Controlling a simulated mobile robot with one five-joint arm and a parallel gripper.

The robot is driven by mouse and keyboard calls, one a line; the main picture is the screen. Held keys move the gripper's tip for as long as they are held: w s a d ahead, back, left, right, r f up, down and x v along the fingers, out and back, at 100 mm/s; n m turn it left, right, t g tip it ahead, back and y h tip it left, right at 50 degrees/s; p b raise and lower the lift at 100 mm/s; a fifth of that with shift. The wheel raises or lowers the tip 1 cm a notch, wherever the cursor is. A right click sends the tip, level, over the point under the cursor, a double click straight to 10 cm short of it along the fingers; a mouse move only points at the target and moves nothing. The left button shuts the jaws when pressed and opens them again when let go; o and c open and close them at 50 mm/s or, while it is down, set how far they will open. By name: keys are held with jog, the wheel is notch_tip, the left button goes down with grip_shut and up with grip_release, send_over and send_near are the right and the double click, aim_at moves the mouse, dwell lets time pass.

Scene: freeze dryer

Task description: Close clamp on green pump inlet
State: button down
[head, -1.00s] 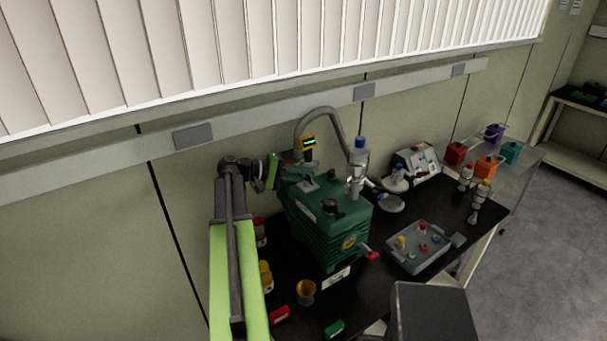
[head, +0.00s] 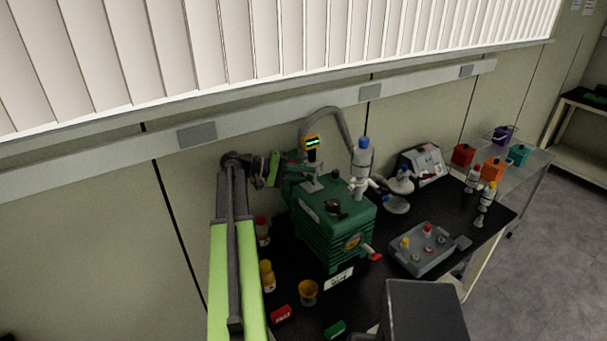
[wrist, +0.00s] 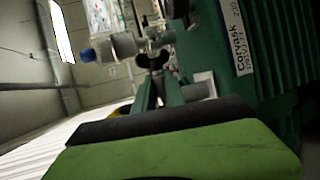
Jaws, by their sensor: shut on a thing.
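The green vacuum pump (head: 335,235) stands on the black bench top, its printed label facing the wrist view (wrist: 237,45).
A grey tray (head: 424,250) with small parts lies right of the pump.

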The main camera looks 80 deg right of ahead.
jog(key=c, duration=1.5)
grip_release()
jog(key=shift+w, duration=0.35)
jog(key=shift+o, duration=0.6)
jog(key=shift+s, duration=0.25)
jog(key=p+v, duration=0.4)
jog(key=v, duration=1.3)
jog(key=shift+w, duration=0.2)
jog(key=shift+f, duration=0.1)
jog(key=w+a+f+n+t+h+b, duration=0.1)
jog(key=w+a+f+n+t+b, duration=0.15)
jog(key=w+a+f, duration=0.55)
jog(key=w+a+f+n+t+b, duration=0.1)
jog(key=w+a+f+n+t, duration=0.3)
jog(key=w+a, duration=0.7)
jog(key=w+a+f+n+t+h+b, duration=0.1)
jog(key=w+a+f+n+t+b, duration=0.15)
jog(key=w+a+f, duration=0.6)
jog(key=w+a+f+n+t+y+b, duration=0.1)
jog(key=w+a+f+n+y, duration=0.1)
jog(key=a, duration=1.1)
jog(key=w+a+f+n+t+y+b, duration=0.1)
jog(key=w+a+f+t+y, duration=0.1)
jog(key=a, duration=1.2)
jog(key=w+a+f+n+t+y+b, duration=0.1)
jog(key=w+a+f+n+t+b, duration=0.1)
jog(key=a, duration=1.2)
jog(key=shift+w+f+n+y, duration=0.3)
jog(key=shift+w+f+y, duration=0.1)
jog(key=shift+w+f, duration=0.6)
